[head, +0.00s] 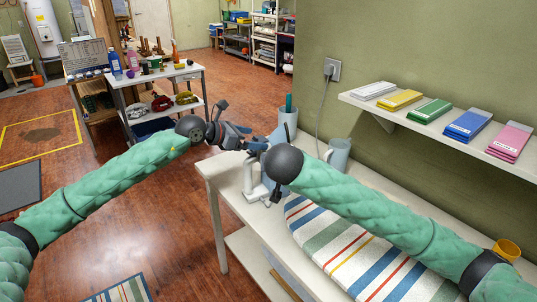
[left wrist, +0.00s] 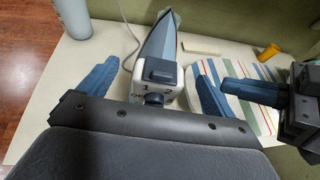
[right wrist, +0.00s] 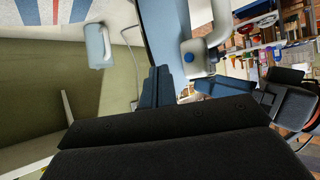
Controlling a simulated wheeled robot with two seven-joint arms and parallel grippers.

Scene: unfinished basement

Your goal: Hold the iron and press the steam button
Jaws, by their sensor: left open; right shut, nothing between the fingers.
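The iron (head: 252,188) is white with a blue-grey pointed part, and stands on the pale table, largely hidden behind my grippers in the head view. The left wrist view shows its white end with a dark block on it (left wrist: 160,72). The right wrist view shows the iron's white handle (right wrist: 221,22) and a small round blue button (right wrist: 188,57). My left gripper (head: 228,136) is open, its fingers apart on either side of the iron's near end in its wrist view; contact is unclear. My right gripper (right wrist: 160,86) is shut and empty beside the iron, near my left gripper.
A striped ironing pad (head: 340,252) lies on the table. A wall shelf (head: 440,134) overhangs the table. Open floor lies left.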

